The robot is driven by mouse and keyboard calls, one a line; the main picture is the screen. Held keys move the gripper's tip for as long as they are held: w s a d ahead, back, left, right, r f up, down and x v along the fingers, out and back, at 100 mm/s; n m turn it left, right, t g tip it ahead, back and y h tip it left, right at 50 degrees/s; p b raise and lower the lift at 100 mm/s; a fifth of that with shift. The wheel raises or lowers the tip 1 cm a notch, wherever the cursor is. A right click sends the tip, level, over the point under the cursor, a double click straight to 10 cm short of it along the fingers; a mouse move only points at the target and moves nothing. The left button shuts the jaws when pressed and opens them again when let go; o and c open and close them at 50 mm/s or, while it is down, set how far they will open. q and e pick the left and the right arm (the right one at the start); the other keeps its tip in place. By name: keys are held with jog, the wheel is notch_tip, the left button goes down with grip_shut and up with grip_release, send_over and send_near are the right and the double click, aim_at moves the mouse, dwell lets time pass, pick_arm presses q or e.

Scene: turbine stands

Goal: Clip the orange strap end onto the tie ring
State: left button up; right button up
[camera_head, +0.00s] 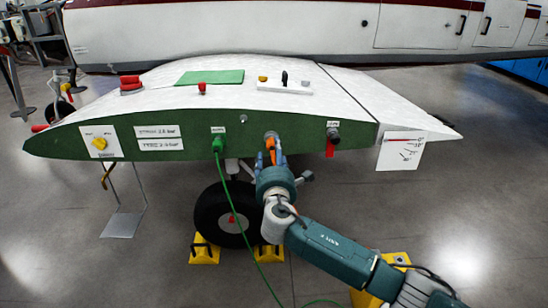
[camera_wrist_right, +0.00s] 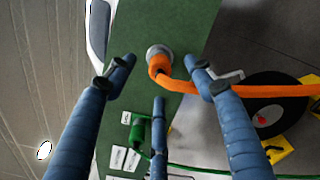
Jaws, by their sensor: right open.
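An orange strap or hose (camera_wrist_right: 270,91) runs in from the right in the wrist view. Its end (camera_wrist_right: 159,66) meets a round grey fitting (camera_wrist_right: 155,51) on the green panel; I cannot tell whether it is fastened. In the head view only a bit of orange (camera_head: 270,143) shows, by the fingers. My right gripper (camera_wrist_right: 154,72) is open, its blue fingers spread around the orange end, with no clear contact. In the head view it (camera_head: 275,157) is at the panel's front face. I cannot make out a separate tie ring. My left gripper is not in view.
A green plug (camera_head: 218,143) with a trailing green cable is left of my right gripper. A dark knob with a red tag (camera_head: 331,140) is to the right. A wheel (camera_head: 222,213) with yellow chocks (camera_head: 204,250) stands below.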

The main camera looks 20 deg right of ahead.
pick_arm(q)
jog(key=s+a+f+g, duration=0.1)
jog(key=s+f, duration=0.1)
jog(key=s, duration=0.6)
pick_arm(e)
jog(key=shift+s+a+f+p, duration=0.1)
jog(key=shift+s+f+p, duration=0.25)
jog(key=shift+s, duration=0.5)
jog(key=w+b, duration=0.2)
jog(key=w, duration=0.1)
jog(key=shift+w, duration=0.4)
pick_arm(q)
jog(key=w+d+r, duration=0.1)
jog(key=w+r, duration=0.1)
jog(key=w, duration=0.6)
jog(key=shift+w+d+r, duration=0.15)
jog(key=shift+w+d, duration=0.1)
pick_arm(e)
jog(key=shift+d+r, duration=0.2)
